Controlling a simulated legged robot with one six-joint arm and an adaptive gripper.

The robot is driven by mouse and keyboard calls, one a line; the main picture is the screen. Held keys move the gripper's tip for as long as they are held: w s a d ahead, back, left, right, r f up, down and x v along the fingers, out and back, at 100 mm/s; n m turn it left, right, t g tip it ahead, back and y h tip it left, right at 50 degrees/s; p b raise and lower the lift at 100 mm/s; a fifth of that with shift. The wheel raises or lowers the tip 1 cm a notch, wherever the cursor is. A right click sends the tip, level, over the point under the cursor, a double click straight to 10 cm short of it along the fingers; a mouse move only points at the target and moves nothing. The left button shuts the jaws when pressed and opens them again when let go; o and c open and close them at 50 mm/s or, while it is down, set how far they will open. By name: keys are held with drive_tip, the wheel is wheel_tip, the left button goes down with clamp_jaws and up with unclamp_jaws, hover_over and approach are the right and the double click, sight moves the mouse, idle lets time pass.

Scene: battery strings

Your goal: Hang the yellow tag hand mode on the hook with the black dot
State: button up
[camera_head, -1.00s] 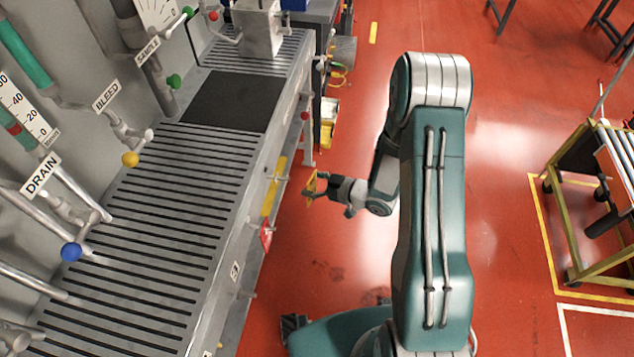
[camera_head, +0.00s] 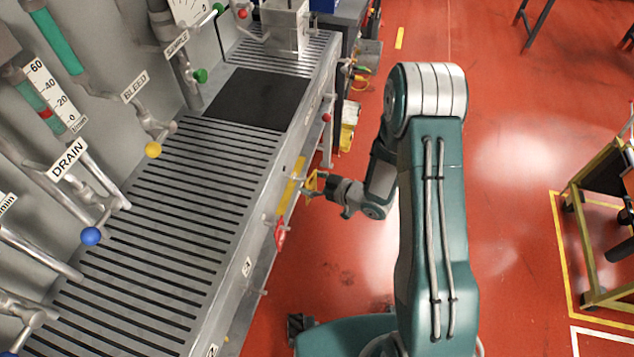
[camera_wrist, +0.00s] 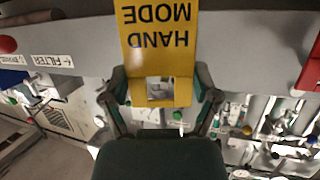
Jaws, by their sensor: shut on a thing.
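The yellow tag (camera_wrist: 160,45), lettered HAND MODE, hangs upside down in the wrist view, with a square hole near its lower end. My gripper (camera_wrist: 161,88) is shut on this hole end, one finger at each side. I cannot tell whether the tag touches a peg.
A red tag (camera_head: 280,234) hangs on the bench front, nearer than my gripper. The slatted bench (camera_head: 190,190) carries a black mat (camera_head: 258,98); pipes with coloured knobs stand behind it. Open red floor (camera_head: 510,150) lies to the right, with a yellow-framed cart (camera_head: 600,200) beyond.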

drive_tip(key=shift+w+a+f, duration=0.1)
drive_tip(key=shift+w+a, duration=0.15)
drive_tip(key=shift+a, duration=0.4)
drive_tip(key=shift+w+a+f, duration=0.1)
drive_tip(key=shift+w+a, duration=0.1)
drive_tip(key=shift+a, duration=0.45)
drive_tip(key=shift+w+a+f, duration=0.15)
drive_tip(key=shift+a+f, duration=0.25)
drive_tip(key=shift+a, duration=0.05)
drive_tip(key=o, duration=0.8)
drive_tip(key=shift+c, duration=0.2)
drive_tip(key=shift+d, duration=0.1)
drive_tip(key=v, duration=1.1)
drive_tip(key=shift+s+d, duration=0.2)
drive_tip(key=shift+d, duration=0.1)
